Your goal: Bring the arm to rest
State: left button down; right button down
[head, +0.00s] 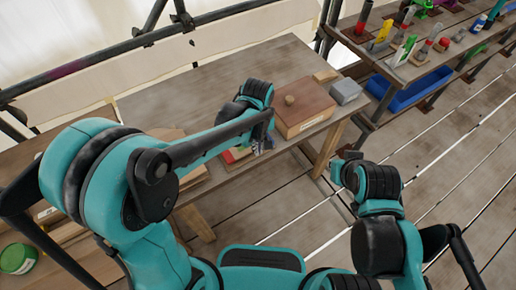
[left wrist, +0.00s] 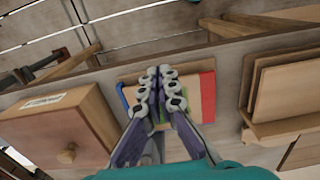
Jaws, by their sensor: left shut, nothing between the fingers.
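My left arm (head: 215,145) reaches from the left over the wooden workbench (head: 200,88). My left gripper (head: 262,143) is low at the bench's front edge, left of a wooden box, and partly hidden by the arm. In the left wrist view its fingers (left wrist: 159,76) are together with nothing between them. They are over a flat piece with red (left wrist: 208,97) and blue edges; I cannot tell if they touch it. My right arm (head: 378,190) is folded at the lower right in the head view, and its gripper does not show.
The wooden box (head: 303,112) with a round knob stands beside a grey block (head: 346,91) and a small wooden block (head: 325,76). A wooden stand (left wrist: 285,88) is on the other side. A shelf with bottles and a blue bin (head: 418,89) is at right. The bench's back left is clear.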

pick_arm(q)
jog(key=shift+r, duration=0.25)
jog(key=s+a+r+m+t, duration=0.3)
jog(key=s+a+r, duration=0.1)
jog(key=a, duration=0.3)
jog(key=s+a+r+m+t+b, duration=0.1)
jog(key=s+a+r+m+t, duration=0.3)
jog(key=a, duration=0.3)
jog(key=shift+s, duration=0.85)
